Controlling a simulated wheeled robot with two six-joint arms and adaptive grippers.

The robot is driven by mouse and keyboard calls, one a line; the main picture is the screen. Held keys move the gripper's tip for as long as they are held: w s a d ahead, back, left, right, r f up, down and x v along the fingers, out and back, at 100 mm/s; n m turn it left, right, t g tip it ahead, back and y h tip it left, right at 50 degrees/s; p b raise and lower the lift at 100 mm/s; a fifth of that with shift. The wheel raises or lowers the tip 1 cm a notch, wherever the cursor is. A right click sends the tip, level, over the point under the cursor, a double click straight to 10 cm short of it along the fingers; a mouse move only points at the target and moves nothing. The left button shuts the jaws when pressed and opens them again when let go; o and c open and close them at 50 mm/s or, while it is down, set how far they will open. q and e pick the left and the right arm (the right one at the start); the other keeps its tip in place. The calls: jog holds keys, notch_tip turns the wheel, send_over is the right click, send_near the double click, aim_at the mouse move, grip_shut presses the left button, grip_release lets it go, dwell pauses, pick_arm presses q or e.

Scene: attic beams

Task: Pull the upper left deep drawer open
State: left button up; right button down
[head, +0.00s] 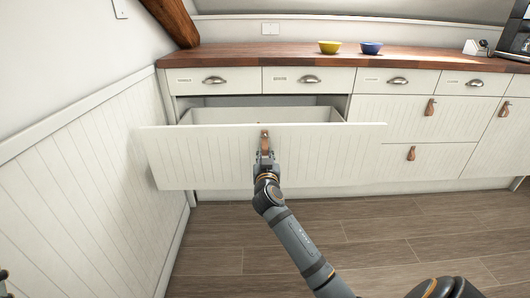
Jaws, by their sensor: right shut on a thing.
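The upper left deep drawer (210,157) is pulled out from the white cabinet below the two left shallow drawers. Its inside (265,115) shows as empty where I can see it, though the front panel hides the lower part. A brown leather pull (265,138) hangs at the top middle of its front. My right gripper (264,156) is shut on this leather pull, with its arm reaching up from the lower right. At the lower left edge a small dark part shows, but my left gripper is not in view.
A panelled white wall (80,190) stands close to the drawer's left side. A yellow bowl (329,47) and a blue bowl (371,48) stand on the wooden worktop (230,57). The wood floor (390,230) in front is clear.

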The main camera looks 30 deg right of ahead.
dwell(0.3)
jog(key=c, duration=1.2)
grip_release()
jog(key=v, duration=1.2)
